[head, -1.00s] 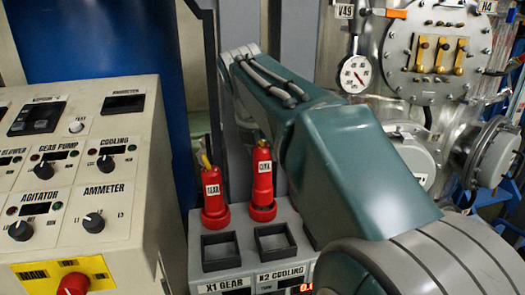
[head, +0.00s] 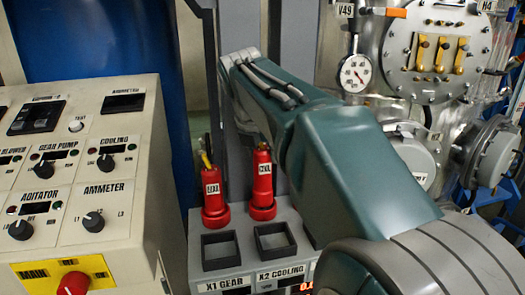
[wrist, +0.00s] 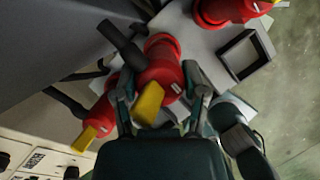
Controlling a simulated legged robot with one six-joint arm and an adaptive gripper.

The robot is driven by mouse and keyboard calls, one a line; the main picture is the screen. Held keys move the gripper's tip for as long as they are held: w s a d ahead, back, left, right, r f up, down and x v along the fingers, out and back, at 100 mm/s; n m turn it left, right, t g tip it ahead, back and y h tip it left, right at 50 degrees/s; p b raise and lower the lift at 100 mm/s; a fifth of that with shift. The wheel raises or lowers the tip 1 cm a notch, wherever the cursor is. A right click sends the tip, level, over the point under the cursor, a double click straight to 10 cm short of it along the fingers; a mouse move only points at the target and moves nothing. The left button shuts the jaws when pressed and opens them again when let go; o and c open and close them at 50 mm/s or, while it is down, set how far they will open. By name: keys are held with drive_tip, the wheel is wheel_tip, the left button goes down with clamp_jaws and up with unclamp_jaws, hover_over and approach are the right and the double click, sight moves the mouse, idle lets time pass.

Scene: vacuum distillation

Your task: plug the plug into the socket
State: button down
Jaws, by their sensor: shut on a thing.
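In the wrist view, my gripper (wrist: 158,102) is shut on a red plug (wrist: 160,62) with a yellow end, one finger on each side of it. Whether its far end sits in a socket cannot be told. Two more red plugs are in this view, one at the lower left (wrist: 97,117) and one at the top (wrist: 222,10). In the head view, a red plug labelled GEAR (head: 213,195) and another red plug (head: 262,182) stand upright on the grey socket box (head: 240,222). My arm hides my gripper and the box's right part there.
Two square frames are on the box, above X1 GEAR (head: 220,249) and X2 COOLING (head: 275,241). The wrist view shows a square frame (wrist: 241,54) right of the held plug. A control panel (head: 75,180) stands left. A pressure gauge (head: 355,73) and metal vessel (head: 437,50) are behind right.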

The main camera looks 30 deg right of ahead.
sight(263, 165)
drive_tip(key=shift+f, duration=1.6)
drive_tip(key=shift+c, duration=0.2)
unclamp_jaws()
drive_tip(key=shift+r, duration=0.1)
drive_tip(key=v, duration=1.1)
drive_tip(key=shift+a+r, duration=0.2)
drive_tip(key=shift+r, duration=0.15)
drive_tip(key=s+a+f+m+t+y, duration=0.1)
drive_tip(key=s+a+f+m, duration=0.3)
drive_tip(key=s+f+m, duration=0.4)
drive_tip(key=s+a+f+m+t+y, duration=0.1)
drive_tip(key=s+a+f+m, duration=0.4)
drive_tip(key=f+m, duration=1)
drive_tip(key=s+m+y, duration=0.1)
drive_tip(key=s+m, duration=0.1)
drive_tip(key=s, duration=0.1)
drive_tip(key=shift+s+f+t+y, duration=0.2)
drive_tip(key=shift+f+t+y, duration=0.05)
drive_tip(key=shift+t+y, duration=0.15)
